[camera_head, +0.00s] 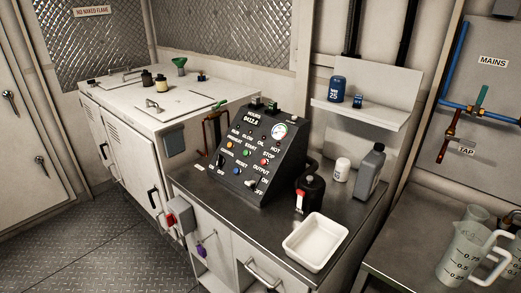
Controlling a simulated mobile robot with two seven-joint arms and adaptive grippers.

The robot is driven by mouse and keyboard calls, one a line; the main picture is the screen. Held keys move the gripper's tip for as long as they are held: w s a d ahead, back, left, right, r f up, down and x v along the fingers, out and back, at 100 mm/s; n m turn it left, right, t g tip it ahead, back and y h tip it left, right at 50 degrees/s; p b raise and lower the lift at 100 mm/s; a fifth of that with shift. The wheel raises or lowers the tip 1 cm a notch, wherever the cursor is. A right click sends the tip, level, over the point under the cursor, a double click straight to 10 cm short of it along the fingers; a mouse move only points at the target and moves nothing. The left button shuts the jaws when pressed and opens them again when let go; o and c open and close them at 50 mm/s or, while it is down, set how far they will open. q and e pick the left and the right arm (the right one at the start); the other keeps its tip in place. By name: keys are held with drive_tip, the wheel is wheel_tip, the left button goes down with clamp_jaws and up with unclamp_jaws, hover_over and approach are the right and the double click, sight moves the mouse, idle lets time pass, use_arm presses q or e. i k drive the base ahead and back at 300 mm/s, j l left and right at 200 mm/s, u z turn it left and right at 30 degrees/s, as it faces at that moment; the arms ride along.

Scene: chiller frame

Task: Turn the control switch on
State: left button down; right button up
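The black sloped control console (244,174) stands on the dark counter in the middle of the view. Its control switch (223,163) is at the lower left of the panel, with an OFF label just below it. The switch is too small for me to tell which way it is set. A separate output switch (250,183) with ON and OFF labels is at the panel's lower right. Neither of my grippers is in view, and nothing touches the console.
A black jug (311,192), a white tray (316,243), a white bottle (341,170) and a grey bottle (369,171) stand right of the console. Open floor (90,235) lies at front left.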

sight(220, 161)
drive_tip(key=i+j+z, duration=0.15)
drive_tip(key=j+z, duration=0.15)
drive_tip(key=j, duration=0.15)
drive_tip(key=i+j+z, duration=0.1)
drive_tip(key=j+z, duration=0.15)
drive_tip(key=j, duration=0.2)
drive_tip(key=j+z, duration=0.3)
drive_tip(key=j, duration=0.2)
